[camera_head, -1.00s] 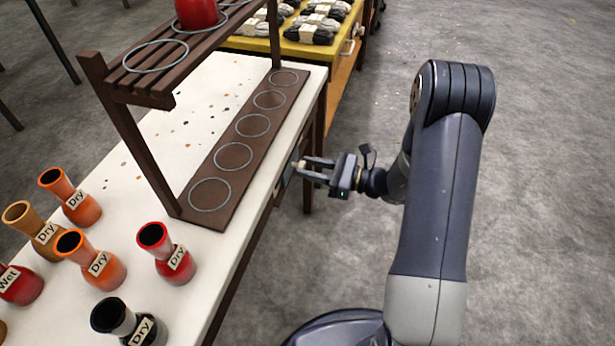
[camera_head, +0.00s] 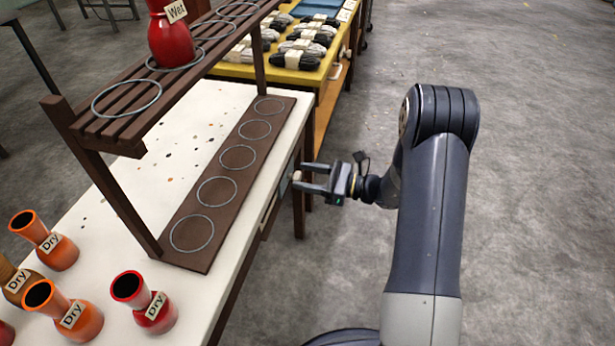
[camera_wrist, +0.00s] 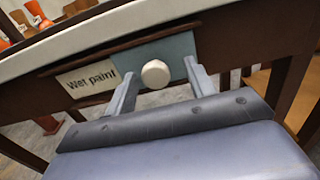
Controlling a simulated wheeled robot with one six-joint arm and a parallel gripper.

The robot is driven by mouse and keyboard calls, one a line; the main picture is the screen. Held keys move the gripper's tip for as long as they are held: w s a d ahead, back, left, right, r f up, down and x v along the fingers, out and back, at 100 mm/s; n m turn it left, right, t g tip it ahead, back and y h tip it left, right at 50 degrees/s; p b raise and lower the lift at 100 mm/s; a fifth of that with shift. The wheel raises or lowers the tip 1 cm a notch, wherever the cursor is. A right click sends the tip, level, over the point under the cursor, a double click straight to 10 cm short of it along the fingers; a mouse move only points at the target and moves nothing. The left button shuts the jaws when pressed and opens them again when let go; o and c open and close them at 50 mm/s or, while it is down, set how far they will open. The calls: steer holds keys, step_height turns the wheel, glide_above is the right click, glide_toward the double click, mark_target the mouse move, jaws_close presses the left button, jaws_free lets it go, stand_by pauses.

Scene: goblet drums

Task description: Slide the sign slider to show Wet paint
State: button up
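The sign slider is mounted on the front edge of the table. In the wrist view its blue-grey panel (camera_wrist: 131,58) carries a round cream knob (camera_wrist: 155,74). A pale plate reading "Wet paint" (camera_wrist: 88,78) shows to the left of the panel. My gripper (camera_wrist: 158,70) is open, with one finger on each side of the knob. Whether the fingers touch the knob is unclear. In the head view my gripper (camera_head: 300,177) reaches to the table's front edge, with the small knob (camera_head: 297,175) between its fingertips.
Goblet drums tagged "Dry" (camera_head: 145,303) stand at the near left of the white table (camera_head: 130,190). A slatted rack (camera_head: 125,118) holds a red drum tagged "Wet" (camera_head: 172,42). A ringed dark board (camera_head: 195,215) lies along the edge. Open floor (camera_head: 540,200) is to the right.

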steer(key=p+v, duration=0.1)
steer(key=v, duration=0.9)
steer(key=shift+s+d, duration=0.2)
steer(key=shift+d, duration=0.15)
steer(key=x, duration=0.7)
steer(key=b+x, duration=0.1)
steer(key=x, duration=0.3)
steer(key=shift+s+a, duration=0.1)
steer(key=shift+s, duration=0.3)
